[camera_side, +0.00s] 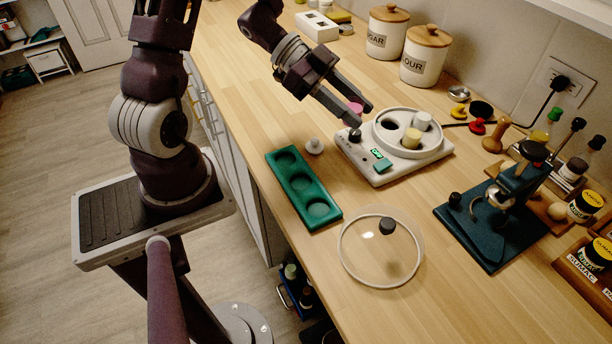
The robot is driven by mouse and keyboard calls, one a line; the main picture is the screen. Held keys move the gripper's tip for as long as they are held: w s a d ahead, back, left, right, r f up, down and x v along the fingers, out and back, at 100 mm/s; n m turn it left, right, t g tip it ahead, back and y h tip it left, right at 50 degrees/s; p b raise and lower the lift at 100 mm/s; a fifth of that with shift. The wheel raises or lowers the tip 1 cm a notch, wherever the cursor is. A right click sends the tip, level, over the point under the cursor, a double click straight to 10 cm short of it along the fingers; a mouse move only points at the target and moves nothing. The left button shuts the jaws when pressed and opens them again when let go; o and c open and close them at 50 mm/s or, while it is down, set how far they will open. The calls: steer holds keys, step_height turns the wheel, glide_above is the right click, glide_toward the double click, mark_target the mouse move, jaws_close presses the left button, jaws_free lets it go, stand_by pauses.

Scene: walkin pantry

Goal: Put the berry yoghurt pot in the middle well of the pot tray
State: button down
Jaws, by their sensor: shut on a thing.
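The berry yoghurt pot (355,106) shows as a pink piece between the fingers of my gripper (360,114); the fingers hide most of it. My gripper is shut on it at the back left edge of the white yoghurt maker (356,171). I cannot tell how high it is held. A white pot (422,121) and a cream-yellow pot (411,139) sit in the maker's round top, beside a dark empty well. The green pot tray (328,222) lies to the left and nearer, with three round wells in a row, all empty, including the middle well (295,182).
A clear round lid (375,267) with a dark knob lies right of the tray's near end. A dark teal press (490,222) stands further right. Canisters (425,62) line the back wall.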

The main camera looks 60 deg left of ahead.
mark_target(301, 185)
steer(key=s+d+m+g+h, duration=0.2)
steer(key=s+m+g, duration=0.2)
steer(key=s, duration=0.8)
steer(key=shift+y, duration=0.3)
step_height(301, 185, down, 9)
steer(key=shift+f, duration=0.1)
steer(key=shift+f, duration=0.1)
steer(key=c, duration=0.9)
jaws_free()
